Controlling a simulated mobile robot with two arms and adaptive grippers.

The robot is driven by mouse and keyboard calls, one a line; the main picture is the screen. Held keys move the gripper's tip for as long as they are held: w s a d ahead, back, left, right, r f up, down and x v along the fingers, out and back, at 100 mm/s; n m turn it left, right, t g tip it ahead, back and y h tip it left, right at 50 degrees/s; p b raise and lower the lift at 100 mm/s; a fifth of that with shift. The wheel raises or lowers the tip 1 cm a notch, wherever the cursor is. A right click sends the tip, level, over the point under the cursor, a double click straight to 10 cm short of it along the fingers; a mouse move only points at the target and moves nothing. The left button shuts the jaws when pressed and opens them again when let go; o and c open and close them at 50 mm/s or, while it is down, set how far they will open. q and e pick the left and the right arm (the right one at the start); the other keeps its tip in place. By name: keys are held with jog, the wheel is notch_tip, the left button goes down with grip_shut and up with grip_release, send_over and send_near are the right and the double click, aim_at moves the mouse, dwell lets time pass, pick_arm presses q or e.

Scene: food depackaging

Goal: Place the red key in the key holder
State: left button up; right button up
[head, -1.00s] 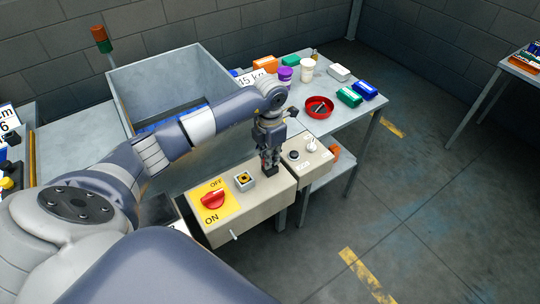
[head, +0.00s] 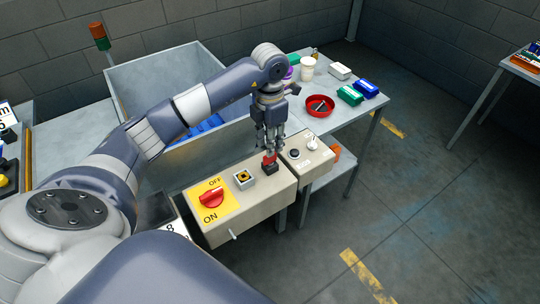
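The red key (head: 269,158) stands upright on a small black block (head: 268,169) at the right end of the beige control box. This block appears to be the key holder; how deep the key sits in it cannot be made out. My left gripper (head: 270,149) is directly above the key, with its fingers spread and pointing down. The fingertips are close around or just above the top of the key, and a small gap is hard to judge. My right gripper is not in view.
The beige control box (head: 255,209) carries a red rotary switch (head: 210,199) on a yellow plate and a square yellow-black fitting (head: 243,179). A smaller box (head: 318,170) adjoins it at right. Behind are a large metal bin (head: 126,82) and a table with a red bowl (head: 320,106).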

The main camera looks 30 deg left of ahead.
pick_arm(q)
notch_tip(320, 180, up, 6)
jog(key=b, duration=0.1)
jog(key=shift+d, duration=0.1)
dwell(0.5)
